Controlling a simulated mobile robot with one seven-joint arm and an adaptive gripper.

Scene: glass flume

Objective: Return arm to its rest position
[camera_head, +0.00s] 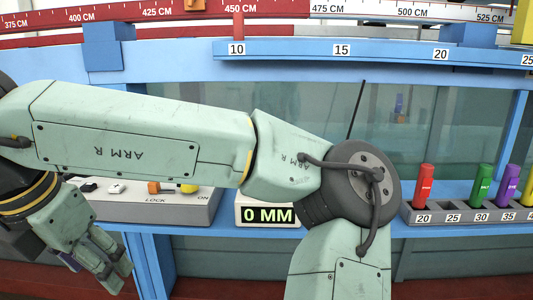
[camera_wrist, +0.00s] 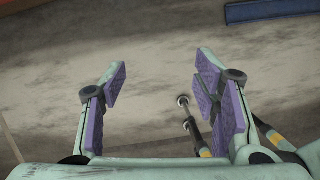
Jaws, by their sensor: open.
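My gripper (camera_wrist: 163,85) is open and empty in the wrist view, its two purple-padded fingers spread apart. Below and beyond them is a bare, stained grey-brown surface. In the head view my pale green arm reaches across the picture in front of the flume, bent at a dark round joint. My gripper (camera_head: 108,266) also shows at the lower left of the head view, hanging downward, below and in front of the control panel. Its fingertips are partly hard to make out there.
A control panel (camera_head: 190,213) with a lock label and switches stands at the left. A display (camera_head: 268,215) reads 0 MM. A numbered rack (camera_head: 452,217) holds red (camera_head: 425,184), green (camera_head: 480,184) and purple (camera_head: 507,185) cylinders. A blue bar (camera_wrist: 275,10) lies at the wrist view's upper right.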

